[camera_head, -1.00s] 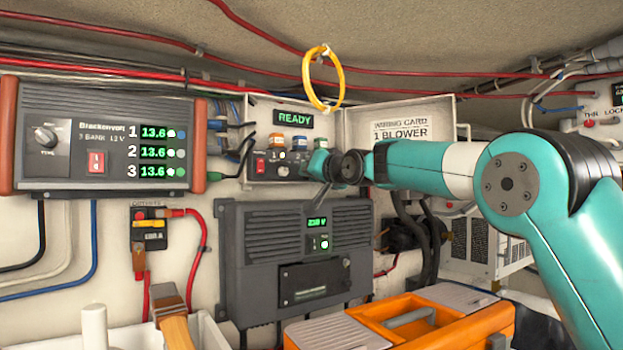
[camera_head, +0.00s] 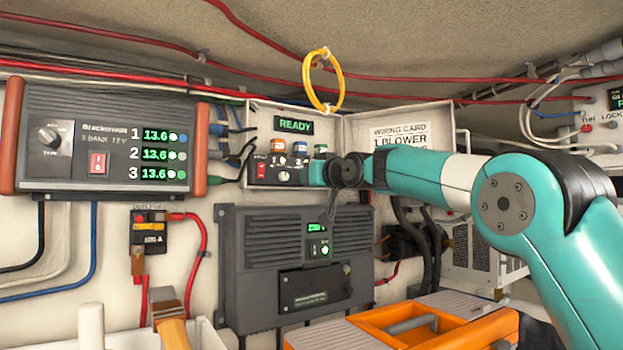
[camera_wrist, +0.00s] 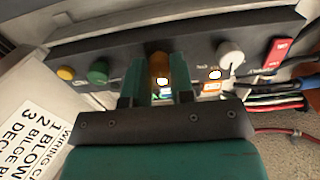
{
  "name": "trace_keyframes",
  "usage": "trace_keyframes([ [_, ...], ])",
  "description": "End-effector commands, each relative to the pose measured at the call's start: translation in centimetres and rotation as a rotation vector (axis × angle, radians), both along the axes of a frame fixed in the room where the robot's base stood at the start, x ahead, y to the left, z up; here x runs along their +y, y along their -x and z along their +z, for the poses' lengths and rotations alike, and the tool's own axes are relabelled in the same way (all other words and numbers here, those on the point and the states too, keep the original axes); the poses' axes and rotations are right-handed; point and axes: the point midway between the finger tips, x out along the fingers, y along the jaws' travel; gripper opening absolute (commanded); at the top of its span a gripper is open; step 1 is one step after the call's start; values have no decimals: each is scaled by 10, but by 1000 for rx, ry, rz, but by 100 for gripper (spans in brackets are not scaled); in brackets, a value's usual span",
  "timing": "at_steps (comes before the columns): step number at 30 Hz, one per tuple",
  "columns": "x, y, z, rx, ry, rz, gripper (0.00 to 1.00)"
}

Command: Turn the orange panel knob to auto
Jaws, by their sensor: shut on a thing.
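The panel (camera_head: 262,150) with a lit green READY display (camera_head: 296,125) is mounted inside an open white box. In the wrist view, an orange knob (camera_wrist: 160,66) sits on the dark panel between my two fingers. My gripper (camera_wrist: 159,88) is shut on this knob, and the fingers hide its sides. Any position mark on it is too small to read. In the head view my gripper (camera_head: 318,174) is against the panel's lower right and hides the orange knob. A pale knob (camera_wrist: 232,60) and a red switch (camera_wrist: 276,52) are on the same panel.
Yellow (camera_wrist: 66,73) and green (camera_wrist: 98,72) round parts are beside the knob. A yellow cable loop (camera_head: 323,80) hangs above the box. A grey inverter (camera_head: 240,260) is below, and an orange toolbox (camera_head: 455,320) is under the arm.

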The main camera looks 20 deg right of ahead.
Motion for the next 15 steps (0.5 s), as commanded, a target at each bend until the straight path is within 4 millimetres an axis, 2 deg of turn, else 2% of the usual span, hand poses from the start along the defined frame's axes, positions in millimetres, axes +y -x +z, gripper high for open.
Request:
trace_keyframes([
  [7, 0, 0, 0, 1, -1, -1, 0],
  [8, 0, 0, 0, 1, -1, -1, 29],
  [10, 0, 0, 0, 1, -1, -1, 46],
  [11, 0, 0, 0, 1, -1, -1, 48],
  [15, 0, 0, 0, 1, -1, 0, 48],
])
